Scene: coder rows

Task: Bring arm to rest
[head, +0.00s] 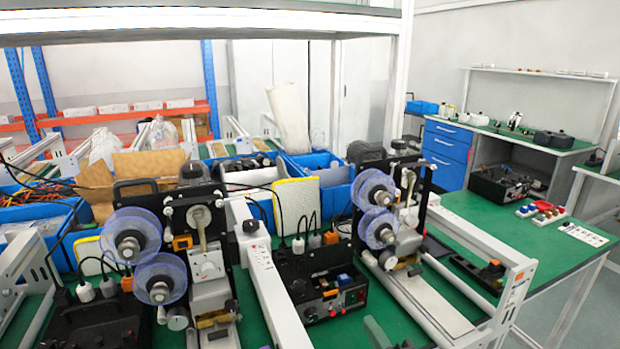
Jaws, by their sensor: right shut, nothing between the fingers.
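My right gripper (380,333) shows only in part at the bottom edge of the head view, right of centre. It is shut and empty, low in front of the green bench, and touches nothing that I can see. Most of my right arm is outside the picture. My left gripper and left arm are not in view.
Two coder machines with blue-rimmed reels stand on the green bench, one left (208,250) and one right (392,215). A black control box (335,296) sits between them. White rails run forward. Blue bins (335,198) stand behind. Free floor lies at the far right.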

